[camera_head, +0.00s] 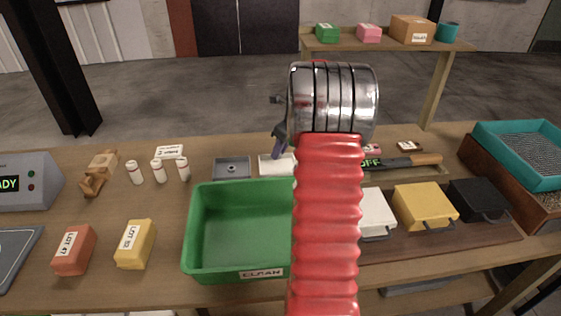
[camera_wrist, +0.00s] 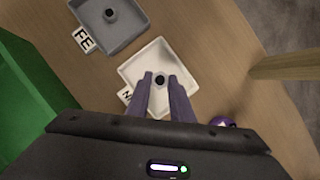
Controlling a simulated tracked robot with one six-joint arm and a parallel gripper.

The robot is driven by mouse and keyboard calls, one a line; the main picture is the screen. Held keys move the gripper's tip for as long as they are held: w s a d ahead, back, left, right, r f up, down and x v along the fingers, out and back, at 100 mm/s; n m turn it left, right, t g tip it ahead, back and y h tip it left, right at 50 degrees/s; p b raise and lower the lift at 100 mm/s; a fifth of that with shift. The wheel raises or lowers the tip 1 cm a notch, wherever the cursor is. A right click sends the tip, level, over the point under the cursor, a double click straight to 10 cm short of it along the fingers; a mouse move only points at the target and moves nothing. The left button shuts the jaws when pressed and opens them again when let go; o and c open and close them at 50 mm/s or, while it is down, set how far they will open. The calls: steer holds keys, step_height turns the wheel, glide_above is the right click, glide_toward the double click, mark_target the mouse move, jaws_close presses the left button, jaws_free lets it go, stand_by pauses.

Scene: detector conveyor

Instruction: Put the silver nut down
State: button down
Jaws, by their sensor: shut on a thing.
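My gripper (camera_wrist: 160,82) points down over a small white tray (camera_wrist: 131,72), its two purple-grey fingers close together. Between the fingertips is a small round piece with a dark centre, which I take to be the silver nut (camera_wrist: 160,79). Whether it touches the tray floor is unclear. In the head view my gripper (camera_head: 277,155) is at the white tray (camera_head: 266,171), partly behind my red arm, and the nut cannot be made out. The white tray's label is partly hidden by a finger.
A grey tray (camera_head: 232,173) marked FE, with a small nut-like piece inside, stands left of the white one. A green bin (camera_head: 238,271) is in front. White bottles (camera_head: 158,171) stand left. Yellow (camera_head: 425,204) and black (camera_head: 478,198) boxes stand right. A small purple object (camera_wrist: 222,122) lies beside my gripper.

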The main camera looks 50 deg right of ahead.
mark_target(280, 169)
steer(key=shift+f, duration=2.5)
steer(key=c, duration=1.6)
jaws_free()
steer(key=shift+o, duration=0.2)
steer(key=shift+r, duration=0.1)
steer(key=v, duration=1.2)
